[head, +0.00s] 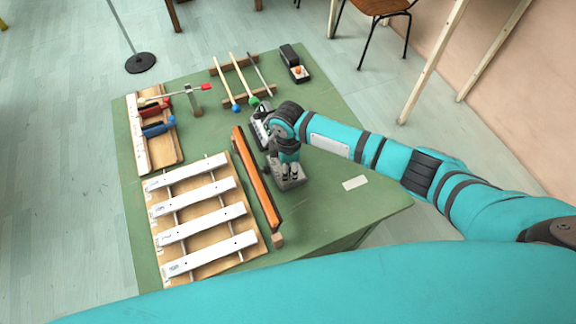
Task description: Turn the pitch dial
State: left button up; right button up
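I cannot make out a marked pitch dial. A small dark box with an orange, knob-like top (298,70) stands at the far edge of the green table, well apart from my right gripper. My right arm reaches in from the right, and my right gripper (288,177) points down low over the middle of the table, right of a long orange bar (257,180). Its fingertips are too small and dark to show whether they are open or shut. A dark, pale-edged shape (260,127) beside my wrist is partly hidden. My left gripper is out of view.
The green table (330,222) bears white chime bars on a wooden frame (205,215), a wooden rack with red and blue pieces (155,130), and mallets (240,80) at the back. A pale card (355,183) lies at the right, where the table is mostly clear.

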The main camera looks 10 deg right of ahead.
jog(key=shift+o, duration=0.3)
jog(key=shift+r, duration=0.1)
notch_tip(320, 180, up, 12)
dwell(0.3)
dwell(0.5)
